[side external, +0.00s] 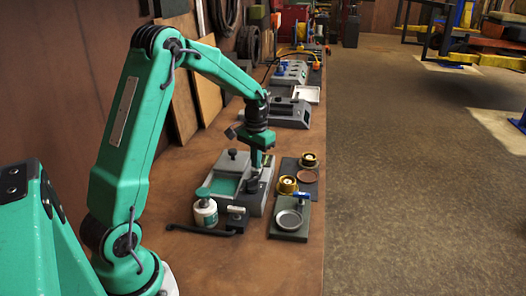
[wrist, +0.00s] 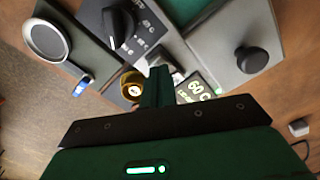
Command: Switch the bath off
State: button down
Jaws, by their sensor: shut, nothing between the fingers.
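The bath (side external: 262,200) is a grey box with a green top area and a lid with a dark knob (side external: 232,154). In the wrist view its panel carries a black dial (wrist: 120,24) and a lit green display (wrist: 196,86) that reads about 60 C. A pale and dark part (wrist: 160,58), perhaps a switch, lies just beyond my fingertips and is partly hidden by them. My gripper (side external: 256,172) points down over the right side of the bath. In the wrist view my gripper (wrist: 159,74) is shut and empty, close to the display; contact cannot be told.
A white bottle with a green cap (side external: 205,208) stands left of the bath's near end. Dark plates (side external: 291,236) with round dishes and brass pieces lie to the right. More grey equipment (side external: 290,110) stands farther along the bench. The near bench is mostly clear.

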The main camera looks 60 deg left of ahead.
jog(key=shift+f, duration=0.6)
dwell(0.6)
jog(key=shift+r, duration=3.5)
jog(key=shift+d, duration=0.1)
